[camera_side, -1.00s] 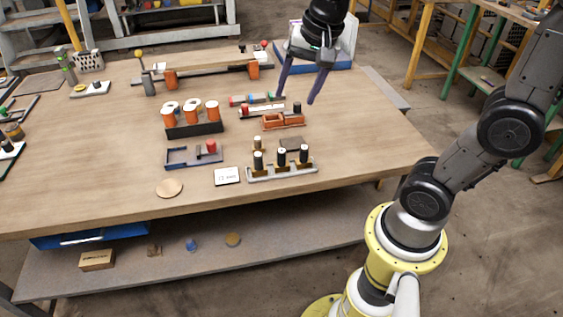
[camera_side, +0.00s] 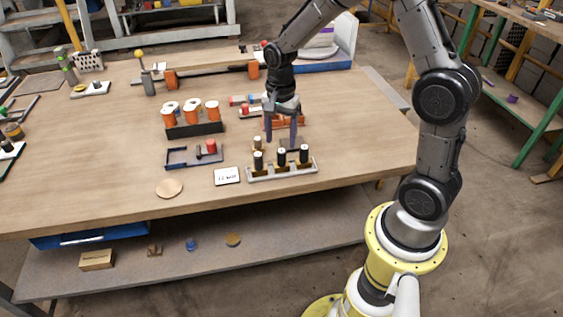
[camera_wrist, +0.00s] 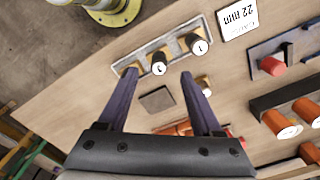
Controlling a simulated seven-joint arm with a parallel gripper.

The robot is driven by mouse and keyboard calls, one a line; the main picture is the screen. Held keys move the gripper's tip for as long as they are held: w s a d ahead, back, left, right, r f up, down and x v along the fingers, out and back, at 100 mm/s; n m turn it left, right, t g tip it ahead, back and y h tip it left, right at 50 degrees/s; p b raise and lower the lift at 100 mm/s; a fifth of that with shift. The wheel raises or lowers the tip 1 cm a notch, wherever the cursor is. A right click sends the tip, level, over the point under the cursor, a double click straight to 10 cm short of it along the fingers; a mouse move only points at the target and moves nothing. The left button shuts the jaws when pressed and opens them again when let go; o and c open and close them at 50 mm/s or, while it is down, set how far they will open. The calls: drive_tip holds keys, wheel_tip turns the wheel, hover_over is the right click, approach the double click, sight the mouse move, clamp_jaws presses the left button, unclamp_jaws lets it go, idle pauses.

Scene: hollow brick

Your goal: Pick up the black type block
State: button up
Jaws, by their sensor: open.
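My gripper (camera_side: 281,143) is open, pointing down over the table just behind a grey rack (camera_side: 300,170). Its two purple fingers (camera_wrist: 158,77) are spread and hold nothing. No block is plainly marked as the black type block; I cannot tell which piece it is. Black cylinders with pale tops stand in brass seats on the rack; the middle one (camera_side: 282,158) and the left one (camera_side: 258,161) also show in the wrist view, ahead of the fingertips. A dark grey square (camera_wrist: 157,99) lies flat on the table between the fingers in the wrist view.
A small pale-topped piece (camera_wrist: 205,85) stands by the right finger in the wrist view. A white card (camera_side: 227,176), a blue-grey tray (camera_side: 178,160) and a black rack of orange spools (camera_side: 195,130) are to the left.

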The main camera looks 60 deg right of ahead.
sight(281, 150)
drive_tip(key=shift+d+f, duration=0.1)
drive_tip(key=shift+f, duration=3.1)
clamp_jaws()
